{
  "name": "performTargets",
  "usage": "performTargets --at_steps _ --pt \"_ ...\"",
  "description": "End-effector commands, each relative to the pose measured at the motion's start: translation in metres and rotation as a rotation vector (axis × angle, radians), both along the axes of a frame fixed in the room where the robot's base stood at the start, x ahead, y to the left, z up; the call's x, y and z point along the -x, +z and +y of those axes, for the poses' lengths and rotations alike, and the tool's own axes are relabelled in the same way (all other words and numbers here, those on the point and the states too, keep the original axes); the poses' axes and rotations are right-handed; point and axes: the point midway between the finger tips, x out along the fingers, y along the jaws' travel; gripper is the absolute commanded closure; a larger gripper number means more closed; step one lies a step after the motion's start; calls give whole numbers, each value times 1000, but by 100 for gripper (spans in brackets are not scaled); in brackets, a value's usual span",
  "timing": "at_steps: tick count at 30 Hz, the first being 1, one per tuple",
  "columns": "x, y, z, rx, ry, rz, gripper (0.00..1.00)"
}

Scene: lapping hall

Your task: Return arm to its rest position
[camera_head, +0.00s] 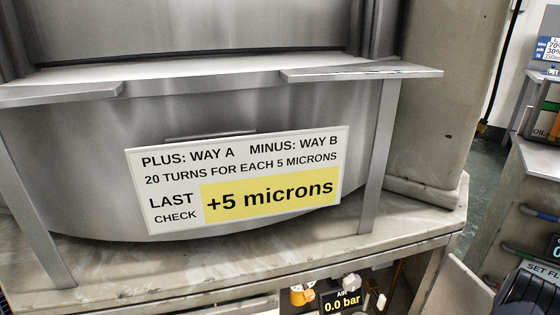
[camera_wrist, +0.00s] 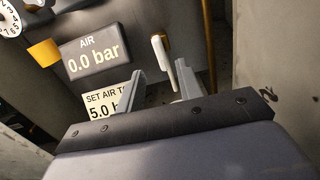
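My gripper (camera_wrist: 157,70) shows in the wrist view with its two grey fingers apart and nothing clearly held between them. A pale lever with a brass-coloured end (camera_wrist: 160,52) stands beyond the fingers, in line with the gap; I cannot tell whether a finger touches it. An AIR display (camera_wrist: 92,58) reading 0.0 bar is left of the fingers. In the head view the gripper does not show; a dark rounded part at the lower right corner looks like my arm.
A sign (camera_head: 240,180) reads "LAST CHECK +5 microns" on a grey metal drum front. The AIR display (camera_head: 342,303) is below the stone ledge (camera_head: 130,275). A partly hidden SET AIR label (camera_wrist: 103,103) and an orange-yellow part (camera_wrist: 43,53) are near the gripper.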

Motion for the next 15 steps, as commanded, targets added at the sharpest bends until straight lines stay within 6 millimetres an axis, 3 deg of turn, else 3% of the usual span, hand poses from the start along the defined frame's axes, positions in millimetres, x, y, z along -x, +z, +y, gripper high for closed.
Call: performTargets --at_steps 5,15 --pt "23 2 -7 -1 -4 -1 65" --pt "-29 -2 9 4 6 -3 65"
